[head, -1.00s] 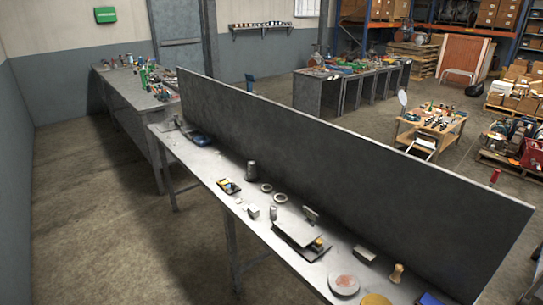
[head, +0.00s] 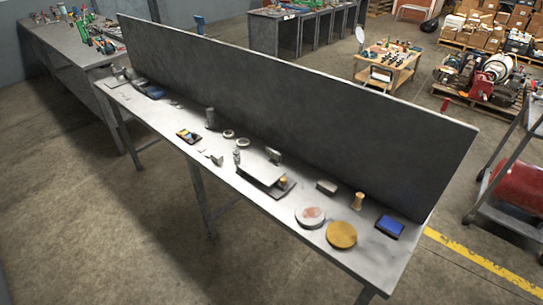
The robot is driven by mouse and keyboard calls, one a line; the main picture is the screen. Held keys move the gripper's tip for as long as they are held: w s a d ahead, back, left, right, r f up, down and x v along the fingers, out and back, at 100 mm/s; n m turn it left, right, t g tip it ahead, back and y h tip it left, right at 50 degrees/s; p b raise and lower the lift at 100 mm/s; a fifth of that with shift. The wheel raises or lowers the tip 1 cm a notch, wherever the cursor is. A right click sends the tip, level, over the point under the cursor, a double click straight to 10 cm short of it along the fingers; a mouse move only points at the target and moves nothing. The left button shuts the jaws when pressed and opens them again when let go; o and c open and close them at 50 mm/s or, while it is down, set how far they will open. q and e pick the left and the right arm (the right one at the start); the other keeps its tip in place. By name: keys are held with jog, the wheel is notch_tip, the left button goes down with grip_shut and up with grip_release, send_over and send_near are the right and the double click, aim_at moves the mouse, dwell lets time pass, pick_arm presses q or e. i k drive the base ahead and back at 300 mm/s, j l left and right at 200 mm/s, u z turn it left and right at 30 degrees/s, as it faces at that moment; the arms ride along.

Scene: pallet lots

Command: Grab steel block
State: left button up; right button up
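Several grey metal pieces stand on the long grey workbench (head: 165,128), and I cannot tell for certain which one is the steel block. One grey rectangular block (head: 327,187) lies toward the right end, near the upright panel. A smaller light block (head: 217,158) lies left of the middle, near the front edge. An upright grey piece (head: 273,155) stands behind a flat grey plate (head: 262,173). Neither of my grippers is in view.
A tall dark panel (head: 300,105) runs along the bench's back. Near the blocks are a wooden stamp-like piece (head: 357,201), a yellow disc (head: 342,235), a pale disc (head: 310,217) and a blue pad (head: 389,227). Open floor (head: 110,220) lies before the bench.

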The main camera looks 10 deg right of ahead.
aim_at(217, 158)
jog(key=i+j+z, duration=0.15)
jog(key=z, duration=0.25)
jog(key=i+j+z, duration=0.15)
jog(key=j+z, duration=0.3)
jog(key=l, duration=0.05)
